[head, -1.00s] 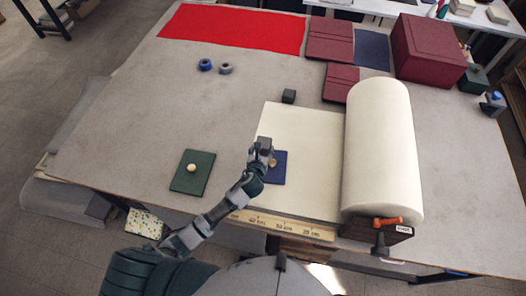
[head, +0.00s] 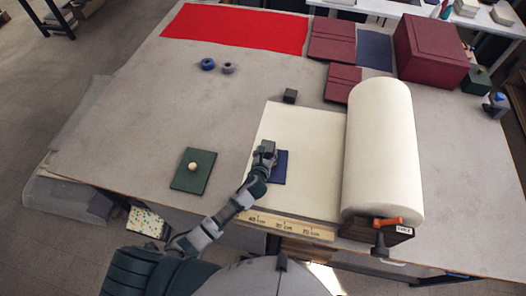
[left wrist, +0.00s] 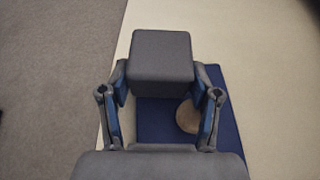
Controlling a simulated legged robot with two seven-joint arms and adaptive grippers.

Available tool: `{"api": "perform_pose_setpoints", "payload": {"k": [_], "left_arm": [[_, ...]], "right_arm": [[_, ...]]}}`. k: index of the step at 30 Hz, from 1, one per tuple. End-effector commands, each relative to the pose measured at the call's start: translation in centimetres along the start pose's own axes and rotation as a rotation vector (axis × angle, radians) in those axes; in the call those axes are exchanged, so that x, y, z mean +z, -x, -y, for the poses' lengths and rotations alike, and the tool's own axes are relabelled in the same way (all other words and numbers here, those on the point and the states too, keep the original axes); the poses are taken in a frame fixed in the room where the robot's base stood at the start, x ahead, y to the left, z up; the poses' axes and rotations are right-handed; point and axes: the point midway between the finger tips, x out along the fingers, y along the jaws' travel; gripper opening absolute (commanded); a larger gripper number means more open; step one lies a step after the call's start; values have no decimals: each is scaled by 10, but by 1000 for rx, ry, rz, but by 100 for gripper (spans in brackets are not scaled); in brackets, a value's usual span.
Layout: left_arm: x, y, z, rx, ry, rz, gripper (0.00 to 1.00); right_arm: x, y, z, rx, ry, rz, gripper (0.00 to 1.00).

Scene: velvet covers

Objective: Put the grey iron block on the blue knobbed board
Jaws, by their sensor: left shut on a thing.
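My left gripper (left wrist: 162,100) is shut on the grey iron block (left wrist: 162,58), a dark grey cube with rounded edges. The block also shows at the gripper's tip in the head view (head: 268,147). The blue knobbed board (left wrist: 155,145) lies on the cream cloth, seen below and behind the block. Its round wooden knob (left wrist: 188,117) shows near the right finger in the left wrist view. In the head view the arm hides the knob and part of the board (head: 281,168). I cannot tell the gap between block and board. My right gripper is not in view.
A large cream roll (head: 379,150) stands right of the board. A dark small block (head: 290,96) sits behind it. A green knobbed board (head: 194,171) lies to the left. Blue and grey rings (head: 208,64) and a red cloth (head: 235,28) lie farther back.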

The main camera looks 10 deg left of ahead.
Motion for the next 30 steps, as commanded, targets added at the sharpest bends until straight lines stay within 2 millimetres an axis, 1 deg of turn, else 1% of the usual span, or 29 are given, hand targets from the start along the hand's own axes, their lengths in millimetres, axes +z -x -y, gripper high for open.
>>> {"api": "perform_pose_setpoints", "payload": {"k": [1, 9, 10, 11, 12, 13, 17, 24, 27, 30], "left_arm": [[2, 0, 1, -2, 0, 7, 0], [-2, -3, -4, -3, 7, 7, 0], [-6, -3, -6, -2, 6, 0, 67], [-6, -3, -7, -2, 7, 0, 74], [-6, -3, -8, -2, 8, 0, 84], [-6, -3, -9, -3, 9, 0, 87], [-6, -3, -10, -3, 10, 0, 87], [-6, -4, -5, 0, 6, -2, 87], [-6, -3, -4, 1, 4, -2, 87], [-6, -3, -3, 0, 4, -2, 87]], "right_arm": [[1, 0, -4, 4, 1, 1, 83], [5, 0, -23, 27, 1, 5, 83], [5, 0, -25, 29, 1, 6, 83], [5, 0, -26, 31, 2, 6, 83], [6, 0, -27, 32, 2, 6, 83], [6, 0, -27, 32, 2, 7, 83], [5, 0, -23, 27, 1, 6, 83], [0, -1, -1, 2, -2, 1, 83], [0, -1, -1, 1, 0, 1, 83], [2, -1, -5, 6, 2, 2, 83]]}}
